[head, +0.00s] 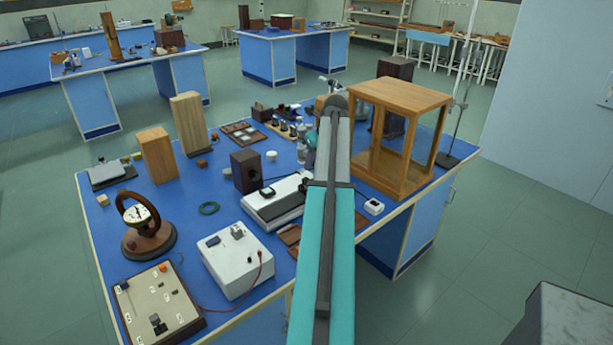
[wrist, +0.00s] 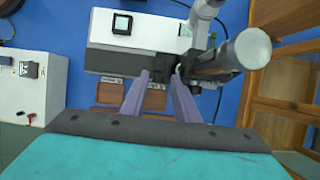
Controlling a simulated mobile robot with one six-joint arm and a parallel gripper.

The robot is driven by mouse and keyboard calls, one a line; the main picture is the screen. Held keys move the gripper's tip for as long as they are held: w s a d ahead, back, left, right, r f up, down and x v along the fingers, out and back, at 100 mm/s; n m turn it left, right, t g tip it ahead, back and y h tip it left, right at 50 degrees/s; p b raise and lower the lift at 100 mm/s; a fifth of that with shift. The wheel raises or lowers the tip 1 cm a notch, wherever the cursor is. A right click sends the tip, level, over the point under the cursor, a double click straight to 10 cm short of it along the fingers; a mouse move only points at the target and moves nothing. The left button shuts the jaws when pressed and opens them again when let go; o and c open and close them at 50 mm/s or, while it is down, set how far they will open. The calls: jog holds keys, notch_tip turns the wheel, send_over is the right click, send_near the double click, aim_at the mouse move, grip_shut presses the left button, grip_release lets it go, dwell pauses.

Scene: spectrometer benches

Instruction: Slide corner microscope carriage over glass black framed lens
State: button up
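A long white instrument (wrist: 140,31) lies across the top of the wrist view. It also shows in the head view (head: 272,208), partly behind my arm. A square black-framed lens with a pale glass (wrist: 122,23) lies on its left part. The microscope, a grey-white tube (wrist: 246,50) with a dark mount, stands at its right end; this mount appears to be the carriage (wrist: 190,70). My gripper (wrist: 162,77) has its two purple fingers apart, with dark parts near and between the tips. Contact is not clear. My arm hides the gripper in the head view.
A glass-sided wooden case (head: 402,95) stands close on the right. A white box with switches (head: 236,258) and a red wire is at the left front. A dark wooden block (head: 246,171) stands behind the instrument. Brown plates (wrist: 122,94) lie in front of it.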

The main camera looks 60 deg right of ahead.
aim_at(306, 179)
jog(key=shift+p+x, duration=1.1)
jog(key=shift+x, duration=3.5)
grip_shut()
